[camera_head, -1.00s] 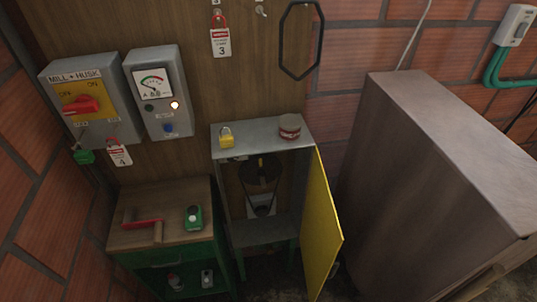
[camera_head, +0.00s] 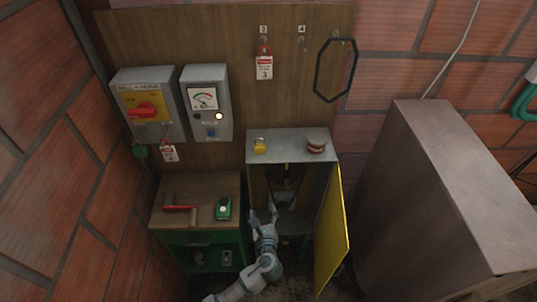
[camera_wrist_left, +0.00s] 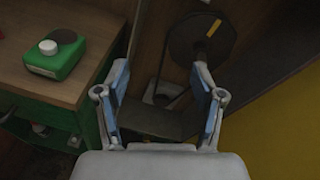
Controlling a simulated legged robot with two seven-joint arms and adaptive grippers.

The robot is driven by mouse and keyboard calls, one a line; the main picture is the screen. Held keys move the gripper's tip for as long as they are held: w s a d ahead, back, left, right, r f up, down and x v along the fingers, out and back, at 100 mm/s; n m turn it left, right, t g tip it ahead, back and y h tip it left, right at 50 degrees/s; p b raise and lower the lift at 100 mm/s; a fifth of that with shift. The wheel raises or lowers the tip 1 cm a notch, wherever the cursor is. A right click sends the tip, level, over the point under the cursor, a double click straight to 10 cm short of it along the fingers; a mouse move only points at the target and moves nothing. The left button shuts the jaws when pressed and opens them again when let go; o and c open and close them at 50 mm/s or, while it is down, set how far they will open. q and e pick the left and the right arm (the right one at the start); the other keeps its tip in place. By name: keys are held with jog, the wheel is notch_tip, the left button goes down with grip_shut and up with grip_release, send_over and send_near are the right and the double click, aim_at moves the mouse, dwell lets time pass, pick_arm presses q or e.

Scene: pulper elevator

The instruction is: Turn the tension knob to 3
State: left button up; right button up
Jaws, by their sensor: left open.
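The open grey cabinet (camera_head: 290,143) has a dark round pulley (camera_head: 285,172) inside, with a belt running down from it. In the left wrist view the pulley (camera_wrist_left: 190,45) shows as a dark disc with a yellow mark and a short shaft at its centre. I cannot make out a tension knob or its numbers. My left gripper (camera_head: 263,217) is in front of the cabinet opening, below the pulley. In the left wrist view it (camera_wrist_left: 160,82) is open, with nothing between its fingers; the right finger overlaps the pulley's lower edge. My right gripper is not in view.
The yellow door (camera_head: 331,235) stands open to the right of my left arm. A green cabinet (camera_head: 160,222) with a wooden top holds a red-handled tool and a green container (camera_head: 224,208). A yellow padlock (camera_head: 260,147) and a round tin (camera_head: 316,143) sit on the grey cabinet.

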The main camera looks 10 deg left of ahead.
pick_arm(q)
notch_tip(320, 180, up, 8)
jog(key=d+m+t, duration=0.2)
jog(key=m, duration=0.1)
jog(key=shift+y, duration=0.4)
jog(key=p+x, duration=0.2)
jog(key=x, duration=1.5)
jog(key=shift+w+r, duration=0.1)
jog(key=shift+w, duration=0.2)
jog(key=shift+d, duration=0.2)
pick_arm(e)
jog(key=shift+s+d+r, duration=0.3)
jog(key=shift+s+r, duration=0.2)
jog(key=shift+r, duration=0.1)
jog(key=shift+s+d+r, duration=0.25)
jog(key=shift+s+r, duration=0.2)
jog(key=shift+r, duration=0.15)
pick_arm(q)
jog(key=shift+a, duration=0.35)
jog(key=c, duration=1.1)
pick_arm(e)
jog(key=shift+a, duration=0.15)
